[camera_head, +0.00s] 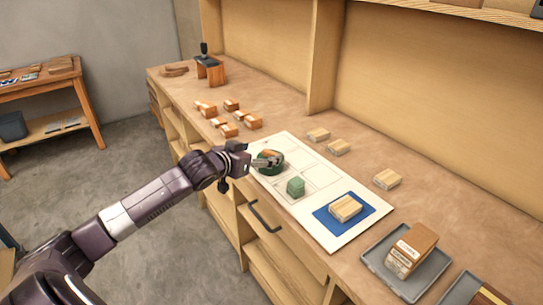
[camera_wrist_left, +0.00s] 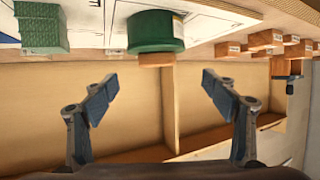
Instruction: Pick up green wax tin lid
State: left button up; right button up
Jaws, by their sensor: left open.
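The green wax tin (camera_head: 270,168), round and dark green, stands on the white sheet near its far left corner. In the left wrist view the green tin (camera_wrist_left: 152,32) shows at the top middle, with a pale label on its side; I cannot tell lid from body there. My left gripper (camera_head: 264,162) is at the tin in the head view and partly covers it. In the wrist view my left gripper (camera_wrist_left: 158,92) has its two blue-padded fingers wide apart, nothing between them, and the tin beyond the tips. My right gripper is not in view.
A green block (camera_head: 295,187) stands close by on the white sheet (camera_head: 320,183). A blue mat (camera_head: 330,222) with a wooden block lies nearer. Several small wooden blocks (camera_head: 230,129) lie beyond the tin. A grey tray (camera_head: 382,263) holds a box. The cabinet wall rises behind.

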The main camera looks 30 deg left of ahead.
aim_at(269, 153)
pick_arm(q)
jog(key=shift+f+p+x, duration=0.2)
jog(key=shift+p+x, duration=0.1)
jog(key=shift+x, duration=1.3)
jog(key=shift+f+p+x, duration=0.15)
jog(key=shift+p+x, duration=0.1)
jog(key=shift+x, duration=1.3)
jog(key=shift+s+d, duration=0.15)
jog(key=shift+d, duration=0.05)
jog(key=shift+c, duration=0.4)
jog(key=c, duration=1)
